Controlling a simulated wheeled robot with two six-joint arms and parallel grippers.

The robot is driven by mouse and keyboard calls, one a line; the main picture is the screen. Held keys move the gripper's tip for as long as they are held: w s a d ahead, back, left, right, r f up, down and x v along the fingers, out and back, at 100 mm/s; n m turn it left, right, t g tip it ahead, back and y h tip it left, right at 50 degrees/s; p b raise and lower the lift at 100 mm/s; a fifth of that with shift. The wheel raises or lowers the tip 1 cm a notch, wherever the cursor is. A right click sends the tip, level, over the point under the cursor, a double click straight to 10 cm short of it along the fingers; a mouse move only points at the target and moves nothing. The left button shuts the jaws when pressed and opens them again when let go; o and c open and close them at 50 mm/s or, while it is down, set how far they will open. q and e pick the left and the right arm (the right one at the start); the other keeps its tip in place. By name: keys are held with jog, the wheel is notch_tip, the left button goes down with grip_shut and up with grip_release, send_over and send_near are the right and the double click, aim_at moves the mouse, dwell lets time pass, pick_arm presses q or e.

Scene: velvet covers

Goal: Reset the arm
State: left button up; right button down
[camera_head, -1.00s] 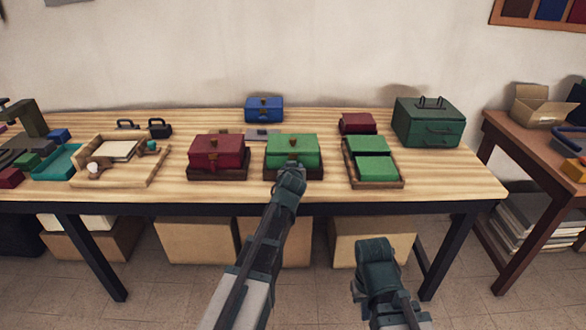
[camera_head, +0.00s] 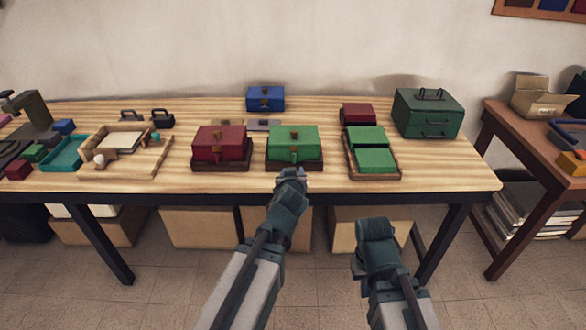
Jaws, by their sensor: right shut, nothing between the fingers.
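My left arm comes in from the lower left, and its gripper (camera_head: 292,179) points at the table's front edge, just below the green box (camera_head: 293,142) in the picture. Its fingers are too small and dark to tell open from shut. My right gripper (camera_head: 375,231) is shut and empty, in front of the table and low over the floor in the picture. The green box has a clasp and sits on a dark base, beside a similar red box (camera_head: 220,142).
The wooden table (camera_head: 330,184) also holds a blue box (camera_head: 265,98), a small red box (camera_head: 357,113), a tray of green blocks (camera_head: 400,166), a large dark green chest (camera_head: 428,112) and a wooden tray (camera_head: 150,166). Cardboard boxes (camera_head: 200,228) stand beneath. The table's right front is clear.

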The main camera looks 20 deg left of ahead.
dwell(0.4)
pick_arm(q)
jog(key=s+d+f+m+g+p, duration=0.1)
jog(key=s+d+m+g+p, duration=0.1)
jog(key=s, duration=0.6)
jog(key=s+d+f+m+g+h+p, duration=0.1)
jog(key=s+d+f+m+g+p, duration=0.1)
jog(key=s+d+g, duration=0.5)
jog(key=s+d+f+m+g+h+p, duration=0.1)
jog(key=s+d+m+g+p, duration=0.2)
jog(key=s, duration=0.5)
jog(key=shift+s+d+f+m+g+p, duration=0.35)
jog(key=shift+d+g+p, duration=0.35)
jog(key=shift+d+p, duration=0.25)
